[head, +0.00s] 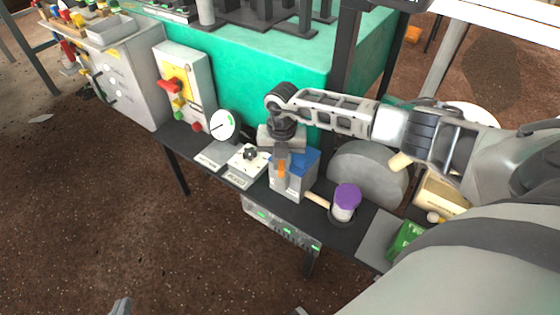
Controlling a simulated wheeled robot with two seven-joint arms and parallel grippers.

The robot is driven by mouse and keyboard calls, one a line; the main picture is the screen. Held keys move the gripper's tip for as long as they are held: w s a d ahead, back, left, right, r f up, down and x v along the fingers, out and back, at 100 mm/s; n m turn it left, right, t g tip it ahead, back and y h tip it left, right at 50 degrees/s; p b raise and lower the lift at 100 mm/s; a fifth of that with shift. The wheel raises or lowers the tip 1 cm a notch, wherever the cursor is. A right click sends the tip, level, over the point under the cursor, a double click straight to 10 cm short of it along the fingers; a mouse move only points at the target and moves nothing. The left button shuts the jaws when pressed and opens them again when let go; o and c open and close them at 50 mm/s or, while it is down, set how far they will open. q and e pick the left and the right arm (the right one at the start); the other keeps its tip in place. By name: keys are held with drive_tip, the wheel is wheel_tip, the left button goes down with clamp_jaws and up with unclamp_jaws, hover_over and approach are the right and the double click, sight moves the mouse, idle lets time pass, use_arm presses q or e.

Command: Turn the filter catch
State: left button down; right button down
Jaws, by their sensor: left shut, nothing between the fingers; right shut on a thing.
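The filter unit is a grey box (295,183) with a blue top (306,160), standing on the dark narrow bench. An orange catch (282,169) is upright at its front left. My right gripper (282,160) comes down from above and is shut on the orange catch; its fingers hide part of the catch and the box. My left gripper (121,307) shows only as a small grey piece at the bottom edge, shut and empty, far from the filter box.
Left of the box are a small panel with a black knob (250,154) and a round white gauge (223,125). Right of it are a purple-lidded jar (346,197), a wooden handle (317,200) and a large grey disc (365,172). A green machine wall (240,75) stands close behind.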

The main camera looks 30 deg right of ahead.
drive_tip(key=shift+d+r+m, duration=0.1)
drive_tip(key=shift+d+m, duration=0.4)
drive_tip(key=shift+m, duration=0.1)
drive_tip(key=shift+r+m+p, duration=0.15)
drive_tip(key=shift+m+p, duration=0.35)
drive_tip(key=shift+p, duration=0.2)
drive_tip(key=shift+s+r+m+p, duration=0.1)
drive_tip(key=shift+m+p, duration=0.5)
drive_tip(key=shift+m, duration=0.1)
drive_tip(key=shift+m+p, duration=0.4)
drive_tip(key=shift+m, duration=0.4)
drive_tip(key=shift+f+m, duration=0.35)
drive_tip(key=shift+m, duration=0.25)
use_arm(q)
drive_tip(key=r, duration=0.2)
drive_tip(key=shift+a+r, duration=0.2)
drive_tip(key=shift+r, duration=0.1)
use_arm(e)
drive_tip(key=c, duration=1.4)
unclamp_jaws()
drive_tip(key=shift+c, duration=0.2)
drive_tip(key=shift+a, duration=0.25)
